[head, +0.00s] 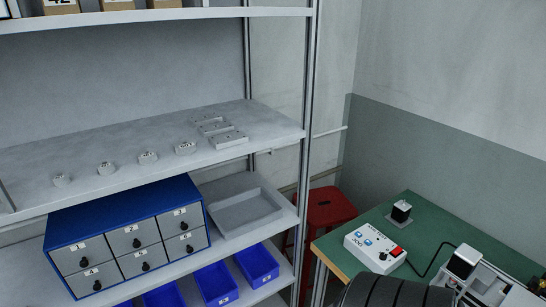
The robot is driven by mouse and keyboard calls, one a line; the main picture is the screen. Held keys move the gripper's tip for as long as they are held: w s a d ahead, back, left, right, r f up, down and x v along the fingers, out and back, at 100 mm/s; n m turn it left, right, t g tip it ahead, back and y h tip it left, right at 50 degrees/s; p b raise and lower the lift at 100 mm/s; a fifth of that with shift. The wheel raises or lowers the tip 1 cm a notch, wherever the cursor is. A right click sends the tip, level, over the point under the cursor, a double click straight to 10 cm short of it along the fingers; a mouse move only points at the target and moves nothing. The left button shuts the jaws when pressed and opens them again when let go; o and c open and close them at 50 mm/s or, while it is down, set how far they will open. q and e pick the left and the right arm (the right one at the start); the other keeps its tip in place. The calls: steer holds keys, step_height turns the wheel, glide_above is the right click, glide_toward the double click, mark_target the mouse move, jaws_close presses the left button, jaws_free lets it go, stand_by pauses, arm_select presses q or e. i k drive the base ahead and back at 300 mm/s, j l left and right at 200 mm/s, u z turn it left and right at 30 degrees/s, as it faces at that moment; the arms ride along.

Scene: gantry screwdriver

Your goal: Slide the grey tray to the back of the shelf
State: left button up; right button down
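The grey tray (245,211) is a shallow, empty rectangular tray. It rests on the shelf (222,185) just right of the blue drawer cabinet (125,201), with its front side close to the shelf's front edge. Bare shelf shows behind it. Neither of my grippers can be made out in the head view, and nothing is seen touching the tray.
The shelf above carries several small grey blocks (148,157) and flat grey plates (215,128). Blue bins (257,263) sit below. A metal post (308,120) stands right of the tray. A red stool (330,206) and a green-topped table (430,230) with a control box (375,248) are further right.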

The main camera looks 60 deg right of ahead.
mark_target(234, 216)
steer(key=z, duration=1.6)
